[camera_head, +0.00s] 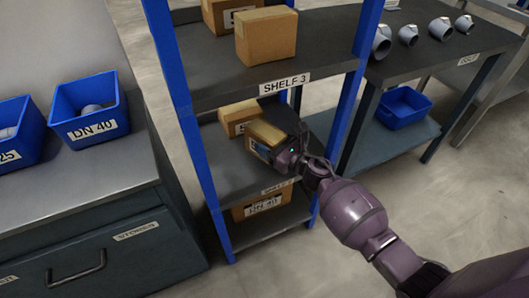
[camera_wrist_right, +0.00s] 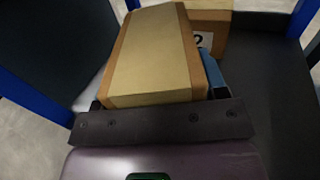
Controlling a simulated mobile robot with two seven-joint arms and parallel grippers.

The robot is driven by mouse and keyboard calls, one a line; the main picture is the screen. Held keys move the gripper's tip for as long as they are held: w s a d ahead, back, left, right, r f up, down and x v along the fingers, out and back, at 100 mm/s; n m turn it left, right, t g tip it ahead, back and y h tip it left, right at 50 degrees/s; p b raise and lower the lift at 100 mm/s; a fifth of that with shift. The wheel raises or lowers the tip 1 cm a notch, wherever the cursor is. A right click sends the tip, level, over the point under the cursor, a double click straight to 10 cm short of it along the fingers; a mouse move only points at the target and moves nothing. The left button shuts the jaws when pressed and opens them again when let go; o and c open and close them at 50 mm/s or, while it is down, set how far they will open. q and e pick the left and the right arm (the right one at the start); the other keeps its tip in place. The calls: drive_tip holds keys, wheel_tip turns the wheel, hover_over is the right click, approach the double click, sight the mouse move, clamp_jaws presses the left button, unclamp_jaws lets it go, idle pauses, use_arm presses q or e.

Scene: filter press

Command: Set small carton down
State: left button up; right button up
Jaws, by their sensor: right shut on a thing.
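The small carton (camera_head: 266,134) is brown with a paler tape strip on top. My right gripper (camera_head: 264,148) is shut on it, inside the blue shelving unit at the level below the SHELF 3 board. In the right wrist view the carton (camera_wrist_right: 152,58) fills the space ahead of the gripper (camera_wrist_right: 155,102) and sits slightly tilted. Whether its underside touches the shelf board (camera_head: 224,170) is hidden. My left gripper is not in view.
Another carton (camera_head: 237,116) stands close behind the held one; it also shows in the right wrist view (camera_wrist_right: 210,22). Blue posts (camera_head: 190,135) flank the shelf. The SHELF 3 board (camera_head: 215,80) is overhead. Free board lies to the right in the wrist view.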

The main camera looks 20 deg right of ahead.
drive_tip(key=shift+f, duration=0.6)
wheel_tip(320, 180, down, 3)
drive_tip(key=shift+f+b, duration=0.1)
drive_tip(key=shift+b, duration=0.8)
drive_tip(key=shift+f, duration=0.25)
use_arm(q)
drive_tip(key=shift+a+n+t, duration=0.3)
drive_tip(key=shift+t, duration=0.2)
use_arm(e)
drive_tip(key=shift+w+r, duration=0.1)
drive_tip(key=shift+r, duration=0.1)
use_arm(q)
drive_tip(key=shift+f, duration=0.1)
use_arm(e)
drive_tip(key=shift+f, duration=0.2)
drive_tip(key=o, duration=1.2)
